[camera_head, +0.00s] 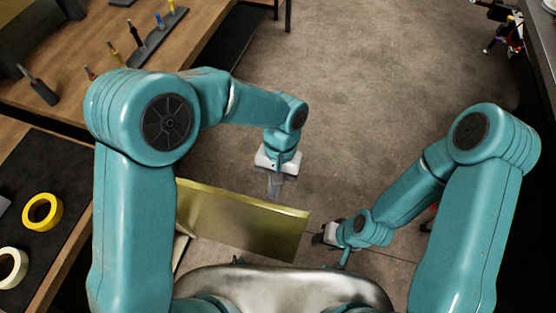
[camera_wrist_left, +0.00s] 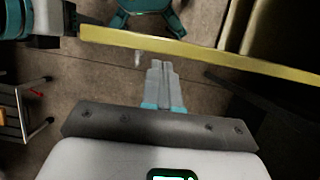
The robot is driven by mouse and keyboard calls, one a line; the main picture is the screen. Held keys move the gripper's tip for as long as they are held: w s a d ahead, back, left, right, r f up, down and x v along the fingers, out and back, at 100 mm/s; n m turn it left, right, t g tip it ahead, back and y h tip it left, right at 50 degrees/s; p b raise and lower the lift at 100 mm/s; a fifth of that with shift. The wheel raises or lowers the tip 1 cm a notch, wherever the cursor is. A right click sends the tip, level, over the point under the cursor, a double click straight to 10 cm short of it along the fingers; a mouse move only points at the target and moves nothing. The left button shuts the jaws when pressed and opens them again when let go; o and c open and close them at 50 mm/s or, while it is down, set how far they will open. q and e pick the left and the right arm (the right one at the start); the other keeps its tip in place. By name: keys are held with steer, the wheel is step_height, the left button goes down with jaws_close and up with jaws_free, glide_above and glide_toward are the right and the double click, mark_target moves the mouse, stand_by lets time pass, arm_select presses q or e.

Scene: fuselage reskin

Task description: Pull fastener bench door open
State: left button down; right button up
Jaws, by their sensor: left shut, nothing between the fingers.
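The fastener bench door (camera_head: 243,219) is a yellow-gold panel that stands swung out from the bench on the left, over the floor. In the left wrist view its yellow edge (camera_wrist_left: 205,51) runs across the picture just past my fingertips. My left gripper (camera_head: 275,192) is shut and empty at the door's far side, close to its top edge; I cannot tell whether it touches. Its closed fingers (camera_wrist_left: 162,68) show in the left wrist view. My right gripper (camera_head: 322,237) is beside the door's free end; its fingers are too small and dark to read.
The wooden bench top (camera_head: 62,92) on the left carries a tool rack (camera_head: 150,42) with several tools. A black mat (camera_head: 45,170) holds a yellow tape roll (camera_head: 42,212) and a cream one (camera_head: 12,268). The concrete floor (camera_head: 360,90) ahead is clear.

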arm_select(q)
steer(key=shift+s+d, duration=0.1)
stand_by(0.4)
steer(key=v, duration=1.6)
steer(key=shift+r+p, duration=0.15)
steer(key=shift+p, duration=0.15)
